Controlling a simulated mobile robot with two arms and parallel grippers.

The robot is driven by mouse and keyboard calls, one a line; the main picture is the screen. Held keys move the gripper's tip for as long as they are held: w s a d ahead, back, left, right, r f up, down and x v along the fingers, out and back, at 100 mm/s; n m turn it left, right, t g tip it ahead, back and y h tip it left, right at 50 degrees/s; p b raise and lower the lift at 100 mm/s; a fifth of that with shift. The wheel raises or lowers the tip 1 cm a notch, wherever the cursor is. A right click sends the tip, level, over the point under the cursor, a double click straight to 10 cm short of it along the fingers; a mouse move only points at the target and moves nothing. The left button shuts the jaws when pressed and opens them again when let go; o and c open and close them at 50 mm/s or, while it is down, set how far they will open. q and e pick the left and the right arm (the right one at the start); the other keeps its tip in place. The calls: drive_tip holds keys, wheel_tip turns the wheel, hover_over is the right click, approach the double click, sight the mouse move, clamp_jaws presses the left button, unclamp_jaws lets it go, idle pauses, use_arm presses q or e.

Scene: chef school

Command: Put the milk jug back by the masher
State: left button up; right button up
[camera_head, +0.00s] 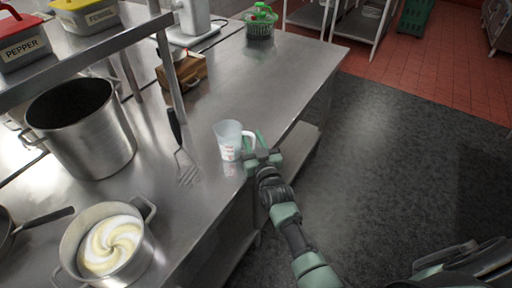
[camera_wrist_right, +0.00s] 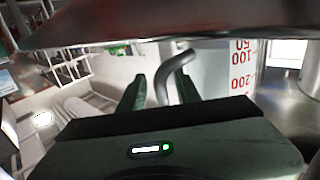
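The milk jug (camera_head: 228,142), a clear measuring jug with red markings, appears to stand upright on the steel counter near its front edge. The masher (camera_head: 184,164), with a black handle, lies just left of it, a small gap apart. My right gripper (camera_head: 257,148) is at the jug's handle side. In the right wrist view my right gripper (camera_wrist_right: 161,92) has its green fingers apart, with the jug's curved handle (camera_wrist_right: 174,76) between them and a gap beside the left finger. The red-marked jug wall (camera_wrist_right: 242,75) is to the right. My left gripper is out of view.
A large steel pot (camera_head: 105,150) and a pot of swirled cream liquid (camera_head: 145,250) stand at left. A shelf post (camera_head: 170,75) rises behind the masher, near a wooden box (camera_head: 190,72). A green basket (camera_head: 260,28) stands far back. The counter (camera_head: 255,85) behind the jug is clear.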

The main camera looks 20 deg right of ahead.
drive_tip(key=s+b, duration=0.1)
drive_tip(key=s, duration=1)
drive_tip(key=shift+s+a, duration=0.3)
drive_tip(key=shift+s, duration=0.1)
drive_tip(key=shift+f, duration=0.1)
